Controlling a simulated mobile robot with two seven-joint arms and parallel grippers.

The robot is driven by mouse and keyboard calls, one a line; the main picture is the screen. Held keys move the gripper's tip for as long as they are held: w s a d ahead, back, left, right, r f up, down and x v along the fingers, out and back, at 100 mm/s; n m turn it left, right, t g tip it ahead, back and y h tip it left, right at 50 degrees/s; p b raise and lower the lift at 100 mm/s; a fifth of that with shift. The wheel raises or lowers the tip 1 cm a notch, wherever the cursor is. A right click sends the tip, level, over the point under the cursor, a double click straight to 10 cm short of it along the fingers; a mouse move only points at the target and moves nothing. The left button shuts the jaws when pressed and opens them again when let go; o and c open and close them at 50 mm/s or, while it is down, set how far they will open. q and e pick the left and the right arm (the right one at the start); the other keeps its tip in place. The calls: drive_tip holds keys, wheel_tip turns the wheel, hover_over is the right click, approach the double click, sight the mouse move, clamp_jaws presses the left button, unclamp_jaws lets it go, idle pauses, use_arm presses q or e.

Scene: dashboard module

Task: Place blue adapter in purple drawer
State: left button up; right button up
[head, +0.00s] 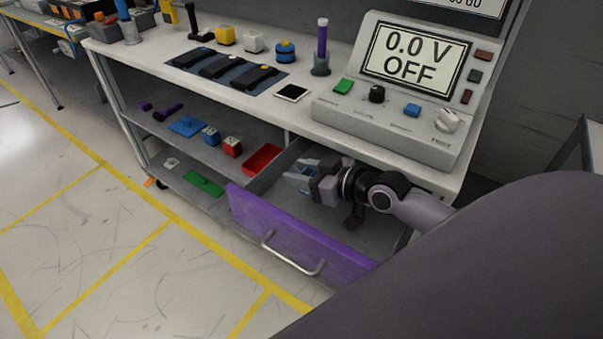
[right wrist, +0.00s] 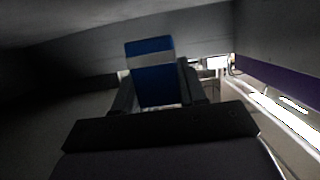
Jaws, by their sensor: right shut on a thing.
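The purple drawer (head: 300,238) is pulled open under the right part of the workbench, with its silver handle (head: 292,256) facing the aisle. My right gripper (head: 305,174) is shut on the blue adapter and is inside the open drawer space, behind the purple front. In the right wrist view the blue adapter (right wrist: 154,88), with a white band, stands between the fingers. The purple drawer front also shows at the right edge of that view (right wrist: 285,82). How far the adapter is above the drawer floor cannot be told. My left gripper is not in view.
The workbench top (head: 215,100) is close above my right arm. The lower shelf left of the drawer holds a red tray (head: 262,160), a blue block (head: 211,136), a red block (head: 232,147) and a blue plate (head: 187,125). A meter console (head: 400,100) reads 0.0 V OFF.

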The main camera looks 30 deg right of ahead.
drive_tip(key=shift+f+b, duration=0.4)
drive_tip(key=shift+f, duration=0.15)
drive_tip(key=o, duration=1.1)
drive_tip(key=shift+s+f, duration=0.1)
drive_tip(key=shift+f, duration=0.05)
drive_tip(key=shift+c, duration=0.2)
